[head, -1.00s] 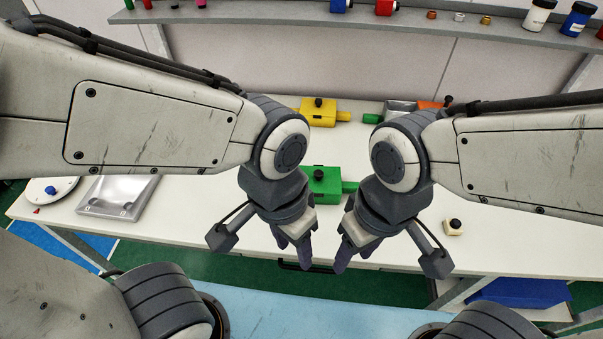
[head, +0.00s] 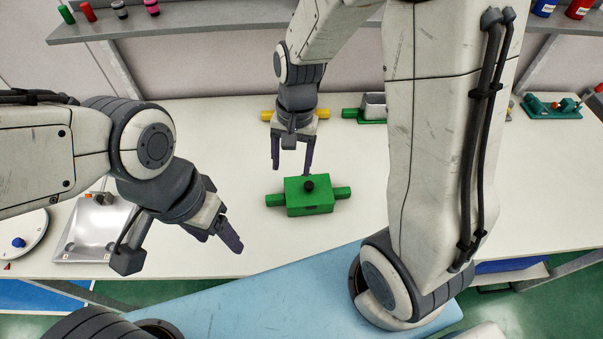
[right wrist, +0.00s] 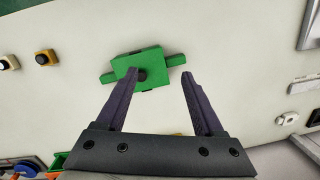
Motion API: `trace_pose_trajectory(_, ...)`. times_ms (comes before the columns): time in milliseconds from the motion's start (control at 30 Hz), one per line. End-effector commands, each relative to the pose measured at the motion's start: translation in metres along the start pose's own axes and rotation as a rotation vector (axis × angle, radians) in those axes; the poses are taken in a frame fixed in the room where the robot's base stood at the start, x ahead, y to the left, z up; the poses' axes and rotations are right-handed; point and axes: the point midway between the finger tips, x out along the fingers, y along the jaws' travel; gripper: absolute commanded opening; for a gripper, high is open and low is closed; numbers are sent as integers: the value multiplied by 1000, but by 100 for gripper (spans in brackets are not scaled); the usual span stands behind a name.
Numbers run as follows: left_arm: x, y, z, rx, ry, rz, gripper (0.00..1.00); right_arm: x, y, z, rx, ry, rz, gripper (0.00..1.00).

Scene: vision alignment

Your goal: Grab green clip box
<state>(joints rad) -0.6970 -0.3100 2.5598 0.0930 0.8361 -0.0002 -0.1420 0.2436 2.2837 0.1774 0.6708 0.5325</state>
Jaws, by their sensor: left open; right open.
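The green clip box (head: 309,197) lies on the white table in the head view, a block with a black knob on top and a green bar out of each side. My right gripper (head: 292,167) is open and empty, pointing down just behind the box and a little to its left. In the right wrist view the green clip box (right wrist: 140,73) shows beyond the fingertips, nearer the left finger of my right gripper (right wrist: 159,73). My left gripper (head: 228,240) is open and empty over the table's front part, left of the box.
A metal tray (head: 93,228) and a round white dial (head: 22,229) are at the table's left. A yellow part (head: 267,115) and another green part (head: 352,113) lie behind my right gripper. A shelf (head: 180,20) runs along the back. The table around the box is mostly clear.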

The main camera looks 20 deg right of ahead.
Motion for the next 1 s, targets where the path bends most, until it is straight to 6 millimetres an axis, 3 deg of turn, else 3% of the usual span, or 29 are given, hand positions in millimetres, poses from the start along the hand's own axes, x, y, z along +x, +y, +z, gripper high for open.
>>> trace_pose_trajectory(33,-10,1,0,0,0,0,64,3,11,-21,134,-14,3,70)
trace_pose_trajectory(100,-14,1,-1,0,0,0,64,11,22,-42,276,-22,0,70)
trace_pose_trajectory(233,-18,1,-1,1,0,0,64,23,37,-62,429,-31,-3,70)
trace_pose_trajectory(500,-22,2,-1,1,0,0,64,63,41,-66,466,-35,-2,70)
trace_pose_trajectory(767,-27,2,-1,2,0,0,64,82,41,-66,463,-32,-3,70)
trace_pose_trajectory(1000,-35,2,-2,4,0,0,64,115,42,-68,463,-34,-1,70)
